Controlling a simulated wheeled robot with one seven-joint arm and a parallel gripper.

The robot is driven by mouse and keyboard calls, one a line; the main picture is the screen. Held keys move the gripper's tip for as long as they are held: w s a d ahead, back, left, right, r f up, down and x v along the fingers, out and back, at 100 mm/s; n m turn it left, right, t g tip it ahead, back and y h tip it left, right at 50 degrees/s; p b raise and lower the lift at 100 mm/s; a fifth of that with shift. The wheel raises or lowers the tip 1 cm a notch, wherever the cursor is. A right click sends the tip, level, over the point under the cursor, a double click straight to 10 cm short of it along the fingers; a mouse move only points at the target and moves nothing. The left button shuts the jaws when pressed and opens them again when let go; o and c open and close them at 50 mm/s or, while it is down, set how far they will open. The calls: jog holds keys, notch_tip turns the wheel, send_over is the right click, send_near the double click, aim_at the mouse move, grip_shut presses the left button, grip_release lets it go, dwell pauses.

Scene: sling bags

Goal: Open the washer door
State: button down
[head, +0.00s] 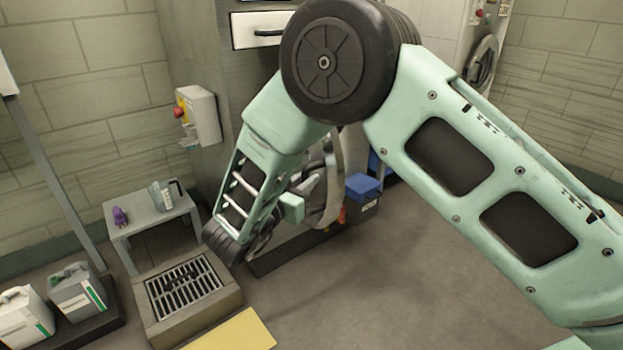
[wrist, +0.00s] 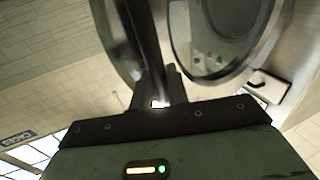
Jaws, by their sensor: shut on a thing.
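The washer (head: 220,65) is a tall grey machine behind my arm in the head view. Its round door (head: 333,205) shows partly behind my forearm, standing out from the front. In the wrist view the door (wrist: 122,40) is a ring with glass on the left, and the round opening (wrist: 225,45) is on the right with a gap between them. My gripper (head: 308,186) is at the door's edge, shut on it; in the wrist view its fingers (wrist: 160,88) meet the rim. The exact contact is partly hidden.
A small grey table (head: 150,210) with a purple item and a bottle stands left of the washer. A floor grate (head: 183,290) and yellow mat (head: 235,332) lie in front. A blue-lidded box (head: 363,190) is to the right. Floor at right is clear.

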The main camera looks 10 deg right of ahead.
jog(key=shift+w+a+r, duration=0.1)
jog(key=shift+w, duration=0.05)
jog(key=c, duration=1.4)
grip_release()
jog(key=shift+c, duration=0.2)
jog(key=v, duration=1.7)
jog(key=shift+a, duration=0.1)
